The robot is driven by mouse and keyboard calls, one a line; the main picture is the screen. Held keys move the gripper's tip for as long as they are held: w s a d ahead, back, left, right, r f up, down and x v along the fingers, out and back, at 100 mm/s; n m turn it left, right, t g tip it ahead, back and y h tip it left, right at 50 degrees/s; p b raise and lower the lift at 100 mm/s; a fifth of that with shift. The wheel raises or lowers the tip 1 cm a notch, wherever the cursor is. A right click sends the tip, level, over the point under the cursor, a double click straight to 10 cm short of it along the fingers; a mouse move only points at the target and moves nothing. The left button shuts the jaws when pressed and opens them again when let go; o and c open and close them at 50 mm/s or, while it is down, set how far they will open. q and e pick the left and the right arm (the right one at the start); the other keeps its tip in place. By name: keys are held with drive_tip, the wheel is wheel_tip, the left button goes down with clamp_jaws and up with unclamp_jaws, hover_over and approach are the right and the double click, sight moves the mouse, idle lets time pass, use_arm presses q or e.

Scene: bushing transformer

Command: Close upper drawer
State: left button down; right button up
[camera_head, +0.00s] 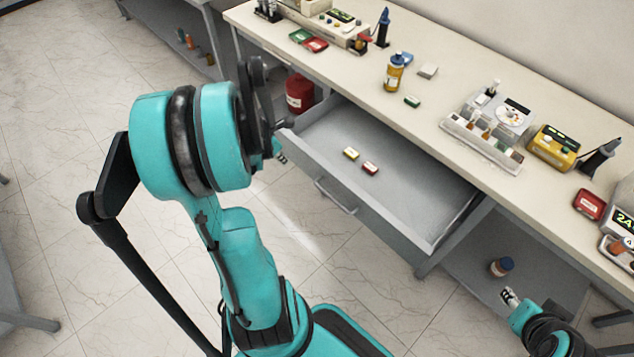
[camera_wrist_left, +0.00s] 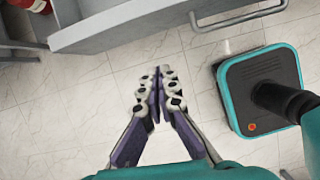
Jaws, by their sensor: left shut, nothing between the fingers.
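The upper drawer (camera_head: 318,166) is grey and stands pulled out from under the worktop. Its bar handle (camera_head: 335,196) is on the front face; the handle also shows at the top right of the left wrist view (camera_wrist_left: 238,16). My left gripper (camera_head: 281,157) is near the drawer's far left front corner, partly hidden by my arm. In the left wrist view its fingers (camera_wrist_left: 160,75) are shut and empty, apart from the drawer front. My right gripper (camera_head: 509,297) is at the lower right, its fingers too small to judge.
The worktop (camera_head: 450,95) above holds a yellow bottle (camera_head: 394,72), a sample rack (camera_head: 482,140) and a yellow meter (camera_head: 553,147). A red container (camera_head: 299,93) stands beside the drawer's left end. A brown jar (camera_head: 501,266) sits on the lower shelf.

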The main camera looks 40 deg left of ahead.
use_arm(q)
drive_tip(key=n, duration=0.1)
drive_tip(key=b, duration=0.5)
hover_over(301, 165)
drive_tip(key=s+d, duration=0.3)
drive_tip(key=shift+w+f, duration=0.2)
drive_tip(key=shift+f, duration=4.8)
use_arm(e)
drive_tip(key=shift+d+f, duration=0.2)
drive_tip(key=shift+f, duration=1.1)
drive_tip(key=shift+d+f, duration=0.15)
drive_tip(key=shift+f, duration=1.1)
